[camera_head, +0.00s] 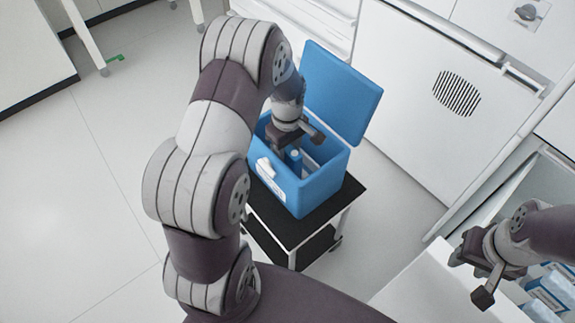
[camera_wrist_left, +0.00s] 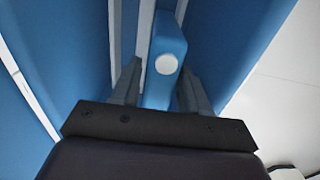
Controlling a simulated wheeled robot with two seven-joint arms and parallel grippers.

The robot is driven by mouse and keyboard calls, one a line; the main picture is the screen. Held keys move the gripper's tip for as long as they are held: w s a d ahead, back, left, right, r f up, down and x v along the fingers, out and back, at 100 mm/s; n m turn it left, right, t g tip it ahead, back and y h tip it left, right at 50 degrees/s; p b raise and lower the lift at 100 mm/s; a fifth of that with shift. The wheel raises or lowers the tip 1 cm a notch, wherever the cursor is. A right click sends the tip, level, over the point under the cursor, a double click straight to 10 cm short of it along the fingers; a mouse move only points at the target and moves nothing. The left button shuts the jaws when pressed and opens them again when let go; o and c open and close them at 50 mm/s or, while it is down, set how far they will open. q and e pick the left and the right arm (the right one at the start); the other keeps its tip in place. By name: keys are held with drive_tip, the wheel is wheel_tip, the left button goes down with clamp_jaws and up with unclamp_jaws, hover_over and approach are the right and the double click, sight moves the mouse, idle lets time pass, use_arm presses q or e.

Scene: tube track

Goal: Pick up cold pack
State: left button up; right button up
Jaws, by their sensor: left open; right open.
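The cold pack (camera_head: 295,159) is a blue, narrow block standing upright inside the open blue cooler box (camera_head: 318,187). In the left wrist view the cold pack (camera_wrist_left: 167,45) shows a round white cap and sits between the fingers of my left gripper (camera_wrist_left: 160,75), with gaps visible at its sides. My left gripper (camera_head: 296,141) is open and reaches down into the box from above. The lower part of the pack is hidden. My right gripper (camera_head: 473,276) is open and empty at the right, above a white surface.
The cooler box's lid (camera_head: 342,92) stands raised behind it. The box rests on a small black-topped cart (camera_head: 333,208). A white cabinet (camera_head: 415,100) stands behind. Blue-and-white packages (camera_head: 552,292) lie at the lower right. The floor at left is clear.

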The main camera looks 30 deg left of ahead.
use_arm(q)
wheel_tip(320, 180, down, 2)
drive_tip(key=shift+f, duration=0.1)
use_arm(e)
drive_tip(key=shift+w+f, duration=0.1)
drive_tip(key=shift+f, duration=0.3)
use_arm(q)
drive_tip(key=shift+c, duration=1.2)
use_arm(e)
drive_tip(key=shift+r, duration=0.1)
use_arm(q)
clamp_jaws()
wheel_tip(320, 180, up, 10)
drive_tip(key=p, duration=0.2)
drive_tip(key=shift+p, duration=0.3)
use_arm(e)
wheel_tip(320, 180, up, 3)
drive_tip(key=shift+f, duration=0.15)
